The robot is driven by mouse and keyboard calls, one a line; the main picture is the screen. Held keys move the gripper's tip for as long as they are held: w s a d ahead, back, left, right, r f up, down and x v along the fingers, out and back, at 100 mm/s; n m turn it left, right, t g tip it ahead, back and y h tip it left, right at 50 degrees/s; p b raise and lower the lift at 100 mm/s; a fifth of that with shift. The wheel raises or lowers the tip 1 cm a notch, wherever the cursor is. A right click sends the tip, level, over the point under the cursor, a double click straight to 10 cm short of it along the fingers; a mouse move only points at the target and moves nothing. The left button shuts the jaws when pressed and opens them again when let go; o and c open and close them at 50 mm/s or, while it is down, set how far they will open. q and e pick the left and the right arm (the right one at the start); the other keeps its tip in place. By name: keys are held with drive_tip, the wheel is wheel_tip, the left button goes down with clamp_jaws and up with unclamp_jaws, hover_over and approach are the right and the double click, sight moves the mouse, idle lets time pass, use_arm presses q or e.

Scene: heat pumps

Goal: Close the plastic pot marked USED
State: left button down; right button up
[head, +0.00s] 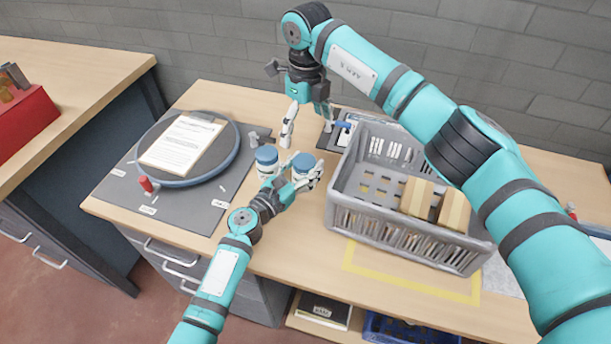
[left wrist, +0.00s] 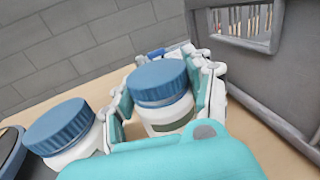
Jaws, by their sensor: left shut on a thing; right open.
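Two white plastic pots with blue lids stand side by side on the bench. My left gripper (head: 298,178) is shut on the right pot (head: 304,162), its fingers on both sides of the white body below the lid. The left wrist view shows this pot's blue lid (left wrist: 158,80) on top; I cannot tell how tight it sits. The left pot (head: 266,155) stands just left of the gripper, also in the left wrist view (left wrist: 60,125), with its lid on. No USED marking is readable. My right gripper (head: 308,120) is open and empty, pointing down behind the pots.
A grey crate (head: 345,195) with cardboard boxes stands close to the right of the held pot. A dark mat (head: 205,215) with a round ring and a clipboard (head: 183,143) lies left. A small dark item with a blue part (head: 343,126) lies behind the crate's left corner.

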wheel_tip(320, 180, up, 6)
drive_tip(key=shift+r, duration=0.15)
use_arm(q)
drive_tip(key=shift+c, duration=2.2)
unclamp_jaws()
drive_tip(key=shift+s, duration=0.1)
drive_tip(key=v, duration=1.2)
